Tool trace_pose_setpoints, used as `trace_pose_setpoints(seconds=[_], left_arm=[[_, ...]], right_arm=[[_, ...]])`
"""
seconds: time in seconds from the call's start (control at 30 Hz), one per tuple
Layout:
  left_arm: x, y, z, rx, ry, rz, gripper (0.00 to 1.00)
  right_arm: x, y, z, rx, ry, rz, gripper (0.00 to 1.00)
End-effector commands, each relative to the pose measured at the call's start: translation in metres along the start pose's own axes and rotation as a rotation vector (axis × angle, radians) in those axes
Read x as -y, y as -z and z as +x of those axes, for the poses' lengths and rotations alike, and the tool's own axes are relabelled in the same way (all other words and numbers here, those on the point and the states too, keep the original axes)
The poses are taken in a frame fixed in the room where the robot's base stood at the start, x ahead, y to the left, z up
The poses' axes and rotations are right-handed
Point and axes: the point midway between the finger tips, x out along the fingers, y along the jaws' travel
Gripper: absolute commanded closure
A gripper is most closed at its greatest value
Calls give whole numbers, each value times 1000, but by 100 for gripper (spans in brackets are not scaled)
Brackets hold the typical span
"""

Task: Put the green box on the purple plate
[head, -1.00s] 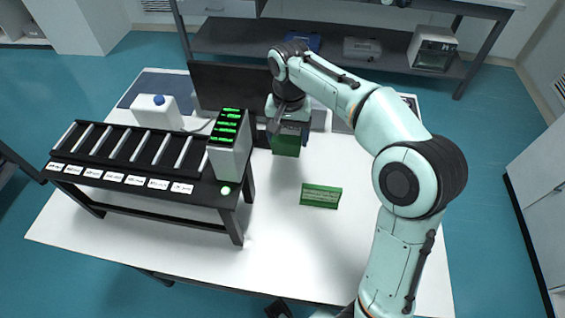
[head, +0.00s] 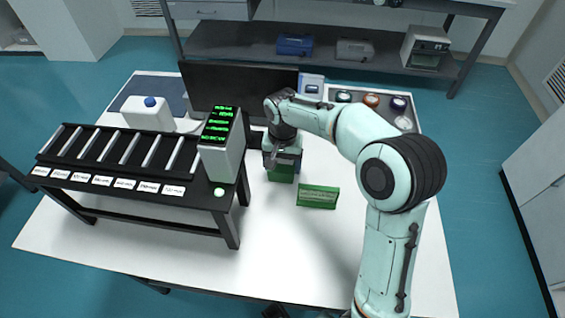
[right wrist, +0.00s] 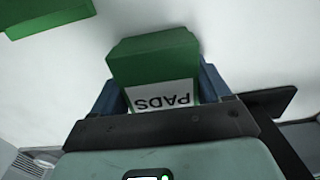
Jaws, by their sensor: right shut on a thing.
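A green box (head: 281,172) is in my right gripper (head: 283,158), over the white table near its middle. In the right wrist view the green box (right wrist: 152,55) has a white label reading PADS and sits between the blue fingers of the right gripper (right wrist: 158,92), which is shut on it. Whether the box touches the table is not clear. I cannot make out a purple plate in either view. My left gripper is not seen.
A black rack (head: 120,160) with a display unit (head: 221,160) is on the left. A monitor (head: 230,84) and a tray with round jars (head: 371,100) are behind. The table front is clear.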

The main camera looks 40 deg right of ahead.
Motion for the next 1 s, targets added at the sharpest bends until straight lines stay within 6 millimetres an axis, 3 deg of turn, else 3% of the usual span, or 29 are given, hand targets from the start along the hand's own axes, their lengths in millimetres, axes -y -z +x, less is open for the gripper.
trace_pose_setpoints(seconds=[0.13, 0.17, 0.23, 0.57, 0.67, 1.0], left_arm=[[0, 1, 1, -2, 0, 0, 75], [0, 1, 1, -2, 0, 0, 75], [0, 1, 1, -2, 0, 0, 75], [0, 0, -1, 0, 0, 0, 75], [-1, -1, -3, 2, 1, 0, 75], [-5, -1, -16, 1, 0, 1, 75]], right_arm=[[0, 0, 3, 0, 0, 0, 57], [0, 0, 3, 0, 0, 0, 20], [0, 0, 3, 0, 0, 0, 0], [0, 0, -4, -1, 1, 0, 0], [1, 1, -18, -3, 2, 0, 0], [1, 1, -91, -4, 3, -1, 0]])
